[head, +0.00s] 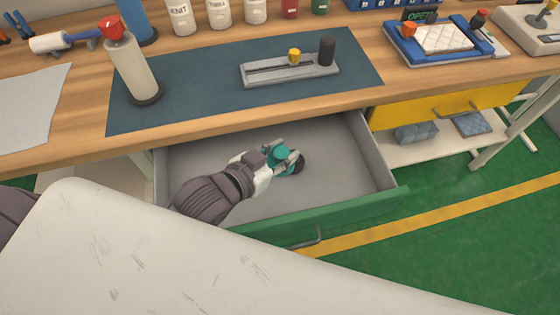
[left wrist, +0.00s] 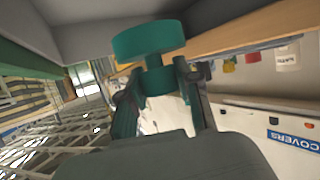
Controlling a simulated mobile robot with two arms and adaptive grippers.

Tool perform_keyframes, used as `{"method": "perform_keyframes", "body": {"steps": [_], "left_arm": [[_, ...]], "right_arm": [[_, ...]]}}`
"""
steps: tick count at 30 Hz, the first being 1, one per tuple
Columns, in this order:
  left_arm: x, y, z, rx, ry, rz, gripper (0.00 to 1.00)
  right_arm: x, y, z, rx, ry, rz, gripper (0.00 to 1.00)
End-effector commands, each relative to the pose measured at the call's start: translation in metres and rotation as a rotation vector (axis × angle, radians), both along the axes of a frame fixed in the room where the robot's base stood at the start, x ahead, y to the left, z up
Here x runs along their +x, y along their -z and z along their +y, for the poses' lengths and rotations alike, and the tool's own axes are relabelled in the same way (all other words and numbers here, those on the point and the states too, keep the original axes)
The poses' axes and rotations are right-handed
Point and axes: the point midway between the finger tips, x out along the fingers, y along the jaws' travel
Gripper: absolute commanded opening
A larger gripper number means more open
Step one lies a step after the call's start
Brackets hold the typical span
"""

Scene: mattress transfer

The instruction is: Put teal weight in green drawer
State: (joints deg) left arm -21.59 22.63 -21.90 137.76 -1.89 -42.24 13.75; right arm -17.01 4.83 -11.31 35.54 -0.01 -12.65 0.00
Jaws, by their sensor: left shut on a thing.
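The green drawer (head: 340,215) is pulled out below the bench, and its grey inside is open to view. My left gripper (head: 289,157) is over the drawer's interior, shut on the teal weight (head: 278,153). In the left wrist view the weight (left wrist: 148,40) shows as a teal disc with a narrower neck, its neck between the two fingers (left wrist: 160,82). I cannot tell whether the weight touches the drawer floor (head: 335,165). My right gripper is not in view.
The wooden bench top (head: 215,122) overhangs the drawer's back. A yellow drawer (head: 450,104) is closed to the right, above a shelf with grey blocks (head: 415,132). A dark mat (head: 205,78) on the bench holds a white roll (head: 132,68) and a grey slotted fixture (head: 290,70).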

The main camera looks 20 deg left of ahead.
Motion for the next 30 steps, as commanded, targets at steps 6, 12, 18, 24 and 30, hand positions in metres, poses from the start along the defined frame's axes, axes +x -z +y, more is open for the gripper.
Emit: {"method": "perform_keyframes", "body": {"steps": [6, 12, 18, 24, 30], "left_arm": [[0.000, 0.021, 0.008, -0.002, 0.028, -0.002, 0.00], [0.019, 0.046, 0.047, 0.000, 0.027, -0.001, 0.00], [0.037, 0.069, 0.084, -0.002, 0.026, -0.002, 0.00], [0.045, 0.079, 0.099, -0.008, 0.026, -0.002, 0.00], [0.045, 0.104, 0.100, -0.009, 0.025, 0.000, 0.00]], "right_arm": [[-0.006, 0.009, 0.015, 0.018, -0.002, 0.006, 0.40], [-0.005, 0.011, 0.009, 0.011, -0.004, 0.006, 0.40], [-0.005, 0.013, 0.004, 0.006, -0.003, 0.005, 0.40], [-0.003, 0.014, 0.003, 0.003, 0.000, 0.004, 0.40], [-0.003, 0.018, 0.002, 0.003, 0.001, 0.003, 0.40]]}}
